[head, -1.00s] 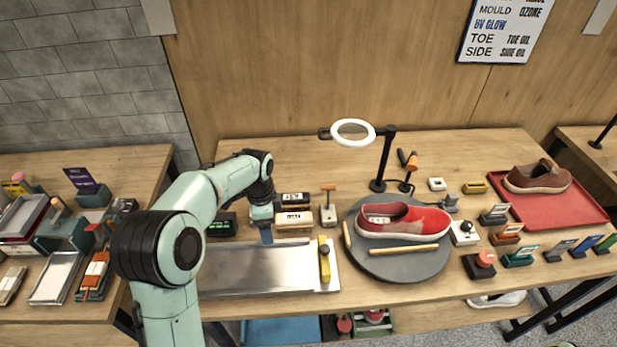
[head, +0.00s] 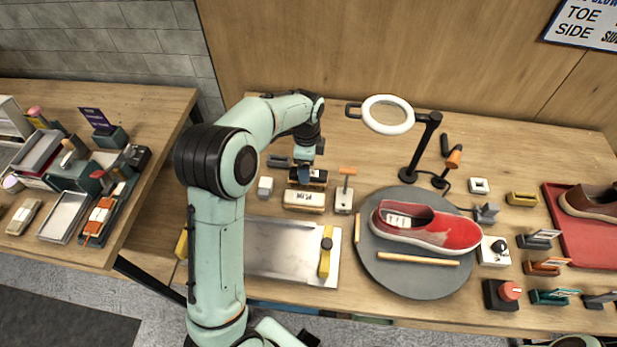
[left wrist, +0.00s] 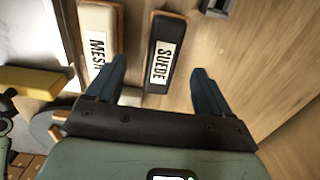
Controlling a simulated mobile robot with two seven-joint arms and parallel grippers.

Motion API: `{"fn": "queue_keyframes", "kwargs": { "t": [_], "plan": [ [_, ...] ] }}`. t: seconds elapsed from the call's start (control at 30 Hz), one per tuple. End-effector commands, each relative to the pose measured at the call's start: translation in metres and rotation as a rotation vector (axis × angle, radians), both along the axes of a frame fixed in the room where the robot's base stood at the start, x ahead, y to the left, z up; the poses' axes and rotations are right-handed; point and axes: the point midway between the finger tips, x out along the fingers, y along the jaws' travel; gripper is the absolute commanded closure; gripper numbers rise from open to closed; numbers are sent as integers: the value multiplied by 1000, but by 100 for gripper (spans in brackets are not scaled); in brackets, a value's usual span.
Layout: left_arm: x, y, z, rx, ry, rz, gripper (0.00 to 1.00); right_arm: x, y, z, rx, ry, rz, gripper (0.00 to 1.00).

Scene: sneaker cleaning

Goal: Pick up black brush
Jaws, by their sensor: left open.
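The black brush (head: 318,176) lies near the back of the table in the head view, behind the cream MESH brush (head: 304,199). My left gripper (head: 305,176) is above it and partly hides it. In the left wrist view the black brush (left wrist: 164,52) has a white SUEDE label. The open left gripper (left wrist: 162,68) has one finger on each side of its near end, with nothing held. I cannot tell the height left between the fingers and the brush. The MESH brush (left wrist: 101,45) lies beside the left finger in that view. My right gripper is not in view.
A round grey turntable (head: 415,285) carries a red shoe (head: 425,226), with a ring lamp (head: 388,114) behind.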

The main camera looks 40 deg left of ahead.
Motion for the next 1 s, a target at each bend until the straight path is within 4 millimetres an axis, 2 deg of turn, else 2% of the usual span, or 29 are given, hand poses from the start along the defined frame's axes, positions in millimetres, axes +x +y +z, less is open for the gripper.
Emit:
{"fn": "queue_keyframes", "kwargs": {
  "t": [0.17,0.5,0.77,0.8,0.97,1.0],
  "plan": [
    [0,0,-12,1,0,0,19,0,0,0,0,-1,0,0],
    [2,-2,-56,0,0,0,19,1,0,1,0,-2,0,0],
    [2,-2,-60,1,-2,0,19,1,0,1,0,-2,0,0],
    [2,-2,-60,1,-2,0,26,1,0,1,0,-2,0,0],
    [3,-2,-59,0,-2,0,78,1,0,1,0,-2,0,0],
    [3,-2,-59,0,-2,0,81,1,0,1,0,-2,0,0]
  ]
}}
